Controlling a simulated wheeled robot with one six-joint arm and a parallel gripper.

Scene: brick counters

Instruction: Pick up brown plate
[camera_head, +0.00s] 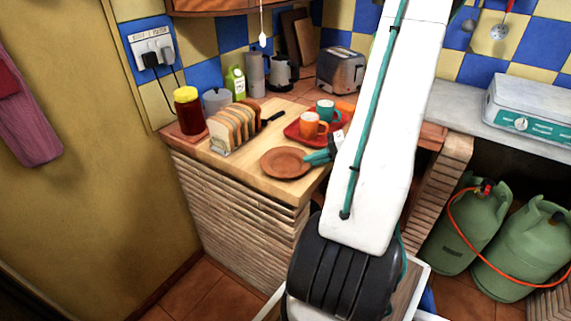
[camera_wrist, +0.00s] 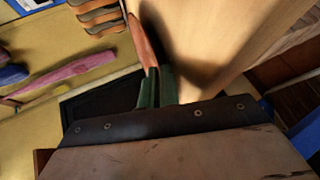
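The brown plate (camera_head: 284,163) is round and lies roughly level at the front right of the wooden counter top (camera_head: 250,157). My gripper (camera_head: 318,158), with teal-green fingers, reaches in from the right to the plate's right edge. In the wrist view the plate (camera_wrist: 142,42) shows nearly edge-on, and its rim runs between the green fingers (camera_wrist: 157,82), which are close together on it. A dark shadow lies on the wood beside it; I cannot tell whether the plate touches the counter.
A red tray (camera_head: 293,133) with an orange mug (camera_head: 312,126) and a teal mug (camera_head: 326,110) stands just behind the plate. A rack of sliced bread (camera_head: 236,127) and a jar (camera_head: 189,110) stand left. A toaster (camera_head: 341,69) is at the back.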

